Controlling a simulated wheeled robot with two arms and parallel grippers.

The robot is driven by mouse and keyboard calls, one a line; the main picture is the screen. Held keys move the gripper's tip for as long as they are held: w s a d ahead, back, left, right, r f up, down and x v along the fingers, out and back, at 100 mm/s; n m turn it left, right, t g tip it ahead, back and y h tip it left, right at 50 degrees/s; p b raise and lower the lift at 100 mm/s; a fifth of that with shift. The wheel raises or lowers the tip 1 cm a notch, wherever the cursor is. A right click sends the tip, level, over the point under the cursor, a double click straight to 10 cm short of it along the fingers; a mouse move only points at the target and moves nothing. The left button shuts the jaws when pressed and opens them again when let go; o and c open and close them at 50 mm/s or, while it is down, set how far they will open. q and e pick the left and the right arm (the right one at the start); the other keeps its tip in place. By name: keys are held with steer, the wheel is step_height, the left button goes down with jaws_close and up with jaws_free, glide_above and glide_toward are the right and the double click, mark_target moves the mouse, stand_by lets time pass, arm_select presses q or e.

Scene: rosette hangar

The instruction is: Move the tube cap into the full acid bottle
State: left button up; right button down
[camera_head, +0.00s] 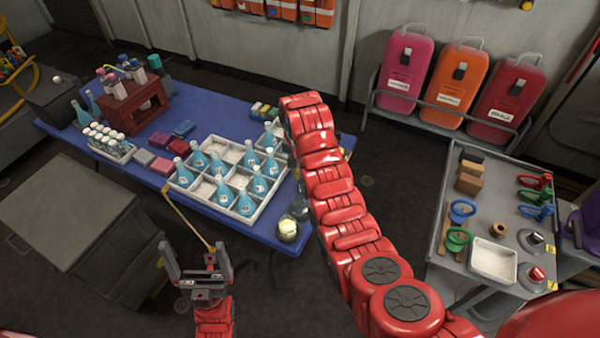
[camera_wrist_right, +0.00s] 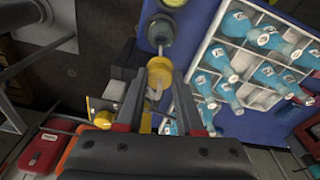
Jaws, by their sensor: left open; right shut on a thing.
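My right gripper (camera_wrist_right: 158,88) is shut on a small yellow thing (camera_wrist_right: 160,70) with a pale curved part; I cannot tell whether this is the tube cap. In the head view my red right arm hides this gripper. Several bottles of blue liquid (camera_head: 226,192) stand in a white divided tray (camera_head: 262,203) on the blue table; they also show in the right wrist view (camera_wrist_right: 237,25). I cannot tell which is the full acid bottle. My left gripper (camera_head: 192,262) is open and empty, in front of the table and below the tray.
The blue table (camera_head: 215,117) also holds a rack of capped tubes (camera_head: 108,142), a dark red stand (camera_head: 135,102) and small boxes. A round jar (camera_head: 287,231) stands at its front right corner. A grey cart (camera_head: 485,222) is at right, a grey cabinet (camera_head: 62,205) at left.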

steer(key=shift+r, duration=0.6)
steer(key=shift+r+p, duration=0.4)
steer(key=shift+r, duration=0.55)
